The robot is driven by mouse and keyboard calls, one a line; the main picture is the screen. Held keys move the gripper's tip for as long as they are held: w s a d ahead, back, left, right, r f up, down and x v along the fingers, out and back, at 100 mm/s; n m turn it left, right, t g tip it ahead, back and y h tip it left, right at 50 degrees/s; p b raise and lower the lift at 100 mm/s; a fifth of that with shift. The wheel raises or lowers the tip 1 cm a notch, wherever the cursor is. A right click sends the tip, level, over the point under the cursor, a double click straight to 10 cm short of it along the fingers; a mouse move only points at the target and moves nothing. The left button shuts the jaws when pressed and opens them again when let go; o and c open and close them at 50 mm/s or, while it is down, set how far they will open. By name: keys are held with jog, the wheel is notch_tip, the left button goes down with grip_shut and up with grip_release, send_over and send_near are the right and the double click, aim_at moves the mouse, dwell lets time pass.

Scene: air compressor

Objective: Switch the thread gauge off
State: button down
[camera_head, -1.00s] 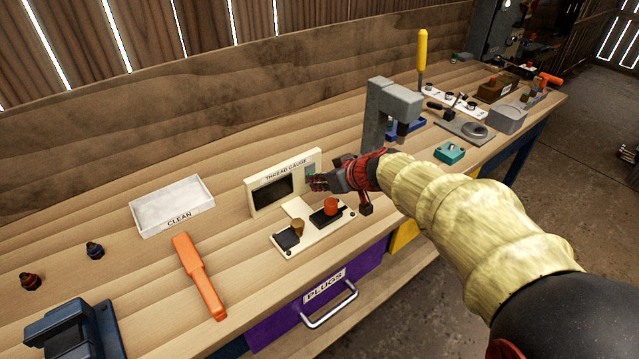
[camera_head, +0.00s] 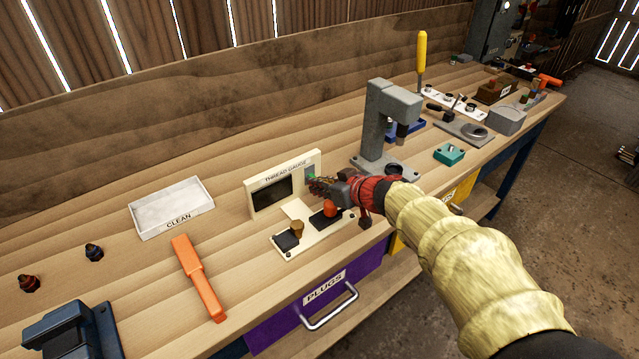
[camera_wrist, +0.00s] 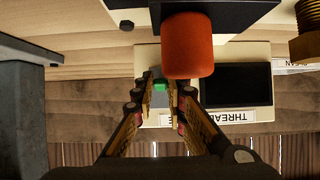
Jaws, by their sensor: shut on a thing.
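The thread gauge (camera_head: 285,168) is a cream upright panel on the bench with a dark, blank screen (camera_head: 271,196). It also shows upside down in the wrist view (camera_wrist: 262,116). A small green switch (camera_wrist: 160,86) sits on a grey plate at the panel's right end; a bit of its green shows in the head view (camera_head: 311,177). My gripper (camera_wrist: 163,84) is at the switch, one fingertip on each side of the green part. The jaws are narrowed around it; the exact contact is hard to see.
On the gauge base stand a red-orange knob (camera_head: 330,209) and a brown plug (camera_head: 297,228), close to my gripper. A grey press (camera_head: 376,125) stands to the right. A white CLEAN tray (camera_head: 171,208) and an orange tool (camera_head: 197,277) lie to the left.

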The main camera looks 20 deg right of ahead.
jog(key=c, duration=1.8)
grip_release()
jog(key=v, duration=1.2)
